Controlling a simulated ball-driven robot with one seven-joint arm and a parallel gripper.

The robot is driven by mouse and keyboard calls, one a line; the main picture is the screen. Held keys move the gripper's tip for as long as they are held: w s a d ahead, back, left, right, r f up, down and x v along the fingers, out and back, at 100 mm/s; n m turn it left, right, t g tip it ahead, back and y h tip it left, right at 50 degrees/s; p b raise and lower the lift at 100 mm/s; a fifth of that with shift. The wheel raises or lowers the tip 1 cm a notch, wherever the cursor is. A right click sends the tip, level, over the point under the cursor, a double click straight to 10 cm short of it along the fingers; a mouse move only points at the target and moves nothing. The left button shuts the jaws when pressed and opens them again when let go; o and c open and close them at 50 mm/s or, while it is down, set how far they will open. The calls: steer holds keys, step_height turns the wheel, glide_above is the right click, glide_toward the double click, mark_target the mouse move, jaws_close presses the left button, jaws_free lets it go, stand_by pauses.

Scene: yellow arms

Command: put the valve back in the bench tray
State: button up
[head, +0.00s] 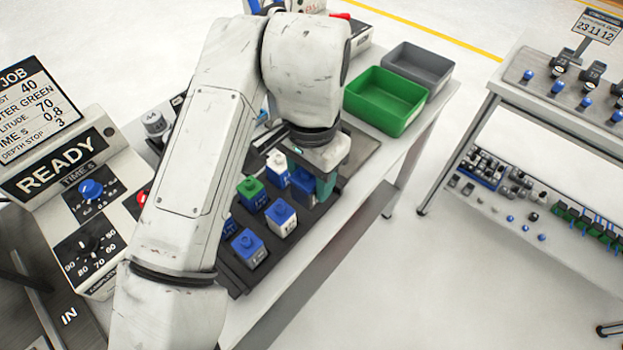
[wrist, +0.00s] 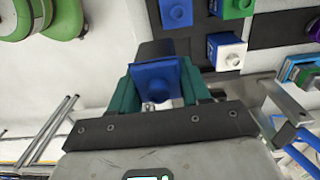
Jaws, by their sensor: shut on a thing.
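My gripper (head: 309,180) is shut on a blue valve (wrist: 156,82), which sits between its two teal fingers in the wrist view. In the head view a blue valve (head: 303,187) shows beside the near finger, partly hidden by it; it looks like the held one. The dark bench tray (head: 300,241) lies below and left of my gripper. It holds several block-shaped valves, among them a green-topped one (head: 252,192), a white-topped one (head: 277,164) and blue-topped ones (head: 282,217). I cannot tell whether the held valve touches the tray.
A green bin (head: 386,100) and a grey bin (head: 418,66) stand at the bench's far end. A control panel (head: 88,190) reading READY is at left. A second bench (head: 540,90) with small parts stands at right, across open floor. My arm hides part of the work bench.

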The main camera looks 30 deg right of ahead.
steer(key=w+d+f, duration=0.1)
steer(key=w+f, duration=0.1)
steer(key=f, duration=0.1)
steer(key=w+d+f, duration=0.1)
steer(key=f, duration=0.1)
steer(key=shift+w+d+f, duration=0.25)
steer(key=shift+w+d, duration=0.05)
steer(key=shift+w, duration=0.05)
steer(key=shift+w+d+f, duration=0.1)
steer(key=shift+w+f, duration=0.1)
steer(key=shift+f, duration=1.6)
steer(key=shift+f, duration=0.15)
steer(key=o, duration=1.1)
